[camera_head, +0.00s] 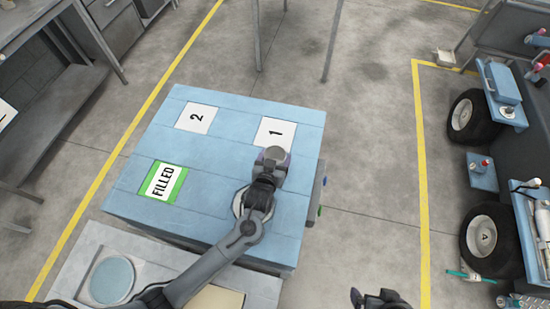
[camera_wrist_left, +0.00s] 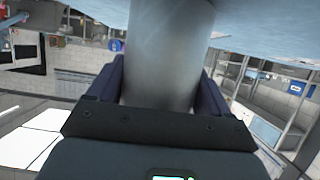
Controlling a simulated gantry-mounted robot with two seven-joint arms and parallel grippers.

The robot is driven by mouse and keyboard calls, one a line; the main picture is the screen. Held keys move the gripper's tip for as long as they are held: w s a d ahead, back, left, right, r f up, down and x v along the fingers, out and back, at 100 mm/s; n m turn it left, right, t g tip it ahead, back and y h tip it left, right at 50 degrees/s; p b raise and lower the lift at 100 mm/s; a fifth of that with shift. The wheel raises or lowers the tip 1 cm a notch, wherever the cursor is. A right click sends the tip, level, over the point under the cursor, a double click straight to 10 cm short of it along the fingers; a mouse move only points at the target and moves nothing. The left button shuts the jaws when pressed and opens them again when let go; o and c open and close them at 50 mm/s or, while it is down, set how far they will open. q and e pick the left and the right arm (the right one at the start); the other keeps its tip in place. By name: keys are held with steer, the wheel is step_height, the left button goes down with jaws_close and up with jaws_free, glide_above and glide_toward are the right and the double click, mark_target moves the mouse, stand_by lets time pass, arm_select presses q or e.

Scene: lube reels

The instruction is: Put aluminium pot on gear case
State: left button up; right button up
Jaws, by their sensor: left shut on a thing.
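My left gripper (camera_head: 270,168) is shut on a grey metal cylinder, the aluminium pot (camera_head: 276,153), at the near edge of card 1 (camera_head: 275,131). In the left wrist view the pot (camera_wrist_left: 168,50) stands between the two dark fingers. I cannot tell whether it touches the blue top. The blue box-like bench (camera_head: 190,226) carries the cards 1, 2 (camera_head: 197,118) and a green-edged FILLED card (camera_head: 163,182). I cannot tell for sure which thing is the gear case. My right gripper (camera_head: 375,298) shows only partly at the bottom edge; its jaws are unclear.
A pale lower bench (camera_head: 75,262) with a round blue-grey pad (camera_head: 112,280) stands in front of the blue bench. A wheeled blue cart (camera_head: 507,160) stands at the right. Card 2 and the FILLED card are bare. The floor right of the bench is clear.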

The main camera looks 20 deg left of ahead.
arm_select(q)
steer(key=shift+f, duration=0.1)
steer(key=o, duration=1)
steer(key=shift+r, duration=0.2)
steer(key=p+v, duration=0.2)
steer(key=v, duration=1)
steer(key=s+a+m+g, duration=0.1)
steer(key=s+a+g, duration=0.1)
steer(key=s, duration=0.4)
steer(key=s+a+m+g+h, duration=0.1)
steer(key=s+a+g, duration=0.1)
steer(key=s+g, duration=0.2)
steer(key=s+a+m+g, duration=0.1)
steer(key=s+a+g, duration=0.1)
steer(key=s, duration=0.6)
steer(key=shift+a+f+g+h, duration=0.3)
steer(key=shift+f+g+h, duration=0.1)
steer(key=shift+g, duration=0.5)
steer(key=shift+w, duration=0.1)
